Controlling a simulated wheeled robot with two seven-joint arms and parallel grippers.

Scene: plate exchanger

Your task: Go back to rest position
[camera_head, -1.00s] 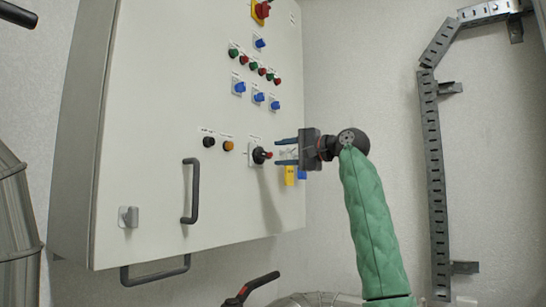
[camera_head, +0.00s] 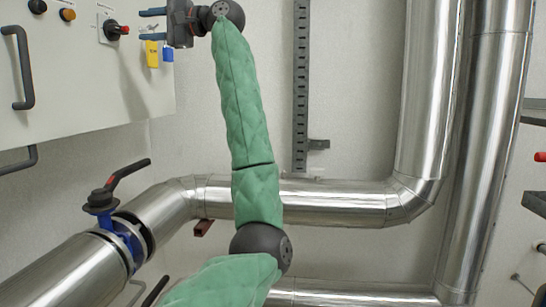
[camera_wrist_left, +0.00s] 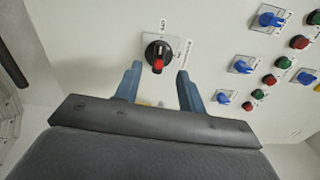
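My left gripper (camera_head: 152,24) is at the upper left of the head view, at the end of my green-sleeved arm. Its two blue fingers are apart, with nothing between them. They point at a black and red rotary switch (camera_head: 113,30) on the panel, with a small gap to it. In the left wrist view the open gripper (camera_wrist_left: 157,85) has the rotary switch (camera_wrist_left: 157,57) beyond its fingertips, roughly centred between them. My right gripper is not in view.
Below are a valve with a black and red lever (camera_head: 128,172) and steel pipes (camera_head: 340,202). A perforated rail (camera_head: 300,90) runs up the wall.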

